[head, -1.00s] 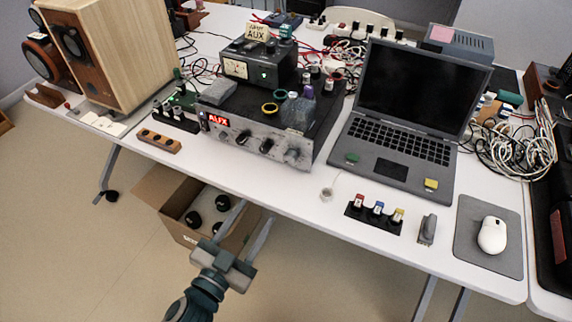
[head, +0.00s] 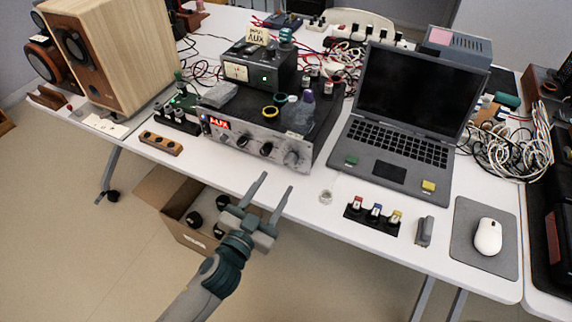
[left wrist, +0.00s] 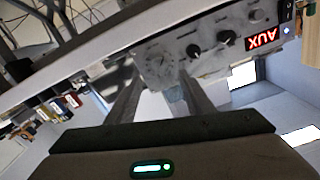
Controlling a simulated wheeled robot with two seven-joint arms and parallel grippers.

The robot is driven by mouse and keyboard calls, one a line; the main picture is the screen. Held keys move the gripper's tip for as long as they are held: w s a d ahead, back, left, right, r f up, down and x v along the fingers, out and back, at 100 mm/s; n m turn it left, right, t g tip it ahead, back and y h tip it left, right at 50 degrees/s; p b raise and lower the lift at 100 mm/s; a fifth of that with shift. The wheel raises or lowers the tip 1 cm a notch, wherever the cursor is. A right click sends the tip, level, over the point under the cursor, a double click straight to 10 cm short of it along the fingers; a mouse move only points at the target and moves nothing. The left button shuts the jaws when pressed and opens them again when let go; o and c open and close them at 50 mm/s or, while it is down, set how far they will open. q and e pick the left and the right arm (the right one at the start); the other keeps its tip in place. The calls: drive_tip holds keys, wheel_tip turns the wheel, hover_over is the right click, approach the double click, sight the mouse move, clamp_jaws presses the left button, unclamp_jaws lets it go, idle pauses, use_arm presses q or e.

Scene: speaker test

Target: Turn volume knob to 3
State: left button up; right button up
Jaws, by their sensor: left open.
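The amplifier (head: 225,143) sits on the white table, its silver front panel facing me with a lit red display (head: 219,123). The large volume knob (head: 292,158) is at the right end of that panel; its scale is too small to read. In the left wrist view the same knob (left wrist: 157,62) shows beyond and between my fingertips, and the panel appears upside down. My left gripper (head: 278,181) is open and empty, in front of and below the knob, apart from it. It also shows in the left wrist view (left wrist: 157,80). My right gripper is not in view.
A wooden speaker (head: 125,60) stands at left. An open cardboard box (head: 168,190) is on the floor below the table.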

sight(289, 163)
use_arm(q)
drive_tip(key=p+x, duration=0.1)
drive_tip(key=x, duration=0.6)
drive_tip(key=shift+w+d+f, duration=0.1)
drive_tip(key=shift+w+d, duration=0.05)
drive_tip(key=shift+w, duration=0.2)
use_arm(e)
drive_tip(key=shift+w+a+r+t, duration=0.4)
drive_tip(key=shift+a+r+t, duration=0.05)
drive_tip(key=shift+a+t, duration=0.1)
use_arm(q)
drive_tip(key=c, duration=1.1)
drive_tip(key=shift+o, duration=0.2)
